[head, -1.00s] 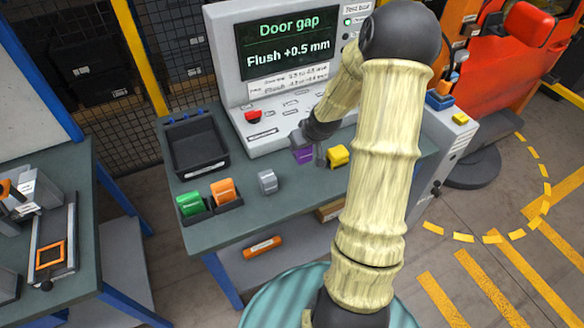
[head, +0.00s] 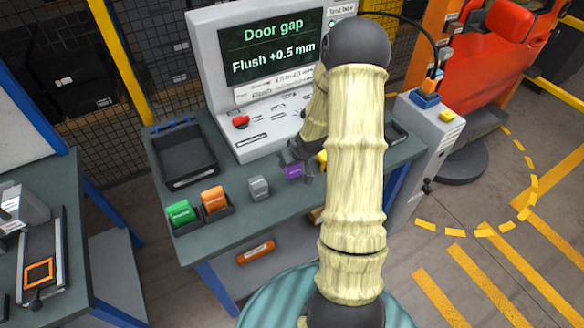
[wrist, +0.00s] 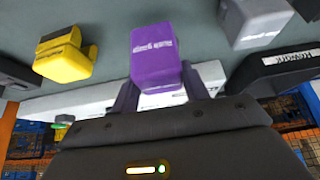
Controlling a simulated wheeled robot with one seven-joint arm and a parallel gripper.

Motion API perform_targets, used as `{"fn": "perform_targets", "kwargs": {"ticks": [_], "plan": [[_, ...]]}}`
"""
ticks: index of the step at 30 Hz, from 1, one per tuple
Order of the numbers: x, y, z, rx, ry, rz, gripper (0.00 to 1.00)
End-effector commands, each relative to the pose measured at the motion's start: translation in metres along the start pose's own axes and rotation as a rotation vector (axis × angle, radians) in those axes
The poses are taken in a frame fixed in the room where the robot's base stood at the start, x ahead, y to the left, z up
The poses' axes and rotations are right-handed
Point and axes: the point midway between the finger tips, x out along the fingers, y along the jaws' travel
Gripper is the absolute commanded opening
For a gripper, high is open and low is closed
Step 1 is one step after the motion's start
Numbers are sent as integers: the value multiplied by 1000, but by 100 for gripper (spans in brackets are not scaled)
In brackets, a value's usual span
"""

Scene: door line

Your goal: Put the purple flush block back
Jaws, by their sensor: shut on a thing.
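The purple flush block (head: 293,172) is in my gripper (head: 298,166), over the green-grey bench top. In the wrist view the purple block (wrist: 155,52) sits between the two fingers of my gripper (wrist: 163,88), which are shut on it. I cannot tell whether the block touches the bench. A block holder (head: 222,228) at the bench's front left carries the green block (head: 180,213) and the orange block (head: 213,199). The grey block (head: 258,188) stands on the bench to the right of the holder. The yellow block (wrist: 66,57) is mostly hidden behind my arm in the head view.
A black tray (head: 186,183) lies at the bench's back left. The test box (head: 262,150) with its screen, reading "Flush +0.5 mm", stands behind. An orange cylinder (head: 256,252) lies on the lower shelf. Another bench (head: 75,275) is at the left.

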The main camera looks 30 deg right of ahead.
Motion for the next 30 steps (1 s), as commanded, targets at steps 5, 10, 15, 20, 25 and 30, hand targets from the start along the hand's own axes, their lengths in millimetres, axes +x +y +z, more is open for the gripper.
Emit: {"fn": "perform_targets", "kwargs": {"ticks": [5, 10, 15, 20, 25, 30], "plan": [[0, 0, -1, 0, 2, 1, 13], [5, -1, 3, -1, -1, -1, 13], [24, -1, 14, -1, -2, -2, 13], [33, -2, 18, -3, 1, -1, 13], [33, -2, 18, -4, 1, -1, 13], [36, -2, 20, -4, 0, -1, 47]]}}
